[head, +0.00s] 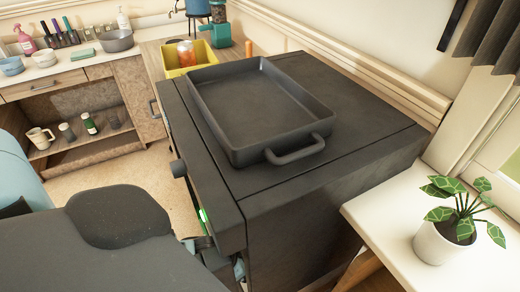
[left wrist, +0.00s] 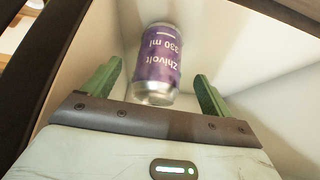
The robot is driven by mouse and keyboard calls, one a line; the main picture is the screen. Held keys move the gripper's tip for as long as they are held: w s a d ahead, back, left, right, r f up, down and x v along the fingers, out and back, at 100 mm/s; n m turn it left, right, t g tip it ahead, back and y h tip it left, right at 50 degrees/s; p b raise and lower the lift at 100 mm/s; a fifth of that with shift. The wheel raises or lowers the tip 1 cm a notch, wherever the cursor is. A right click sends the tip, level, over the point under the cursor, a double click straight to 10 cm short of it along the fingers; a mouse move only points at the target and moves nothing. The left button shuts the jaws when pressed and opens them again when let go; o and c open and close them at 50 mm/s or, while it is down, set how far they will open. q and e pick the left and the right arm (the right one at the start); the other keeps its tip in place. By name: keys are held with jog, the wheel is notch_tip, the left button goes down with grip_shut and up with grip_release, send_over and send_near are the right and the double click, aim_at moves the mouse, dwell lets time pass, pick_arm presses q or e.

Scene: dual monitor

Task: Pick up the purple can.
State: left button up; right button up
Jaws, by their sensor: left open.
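The purple can (left wrist: 158,66), with silver ends and white lettering, shows in the left wrist view inside a pale-walled space. It lies ahead of my left gripper (left wrist: 157,74), roughly centred between the green fingers. The fingers are open, with a visible gap on each side of the can. The can's lower end reaches down to about the level of the fingers; I cannot tell how deep it sits between them. In the head view the can and the fingers are hidden by the dark cabinet (head: 300,185). My right gripper is in neither view.
A black roasting tray (head: 262,108) stands on the cabinet top. A yellow bin (head: 178,72) holding an orange-red item stands behind it. A potted plant (head: 437,243) is on the white surface at right. In the wrist view, dark edges frame the space on the left and upper right.

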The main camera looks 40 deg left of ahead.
pick_arm(q)
jog(key=b+x, duration=0.1)
jog(key=x, duration=0.4)
jog(key=c, duration=1.3)
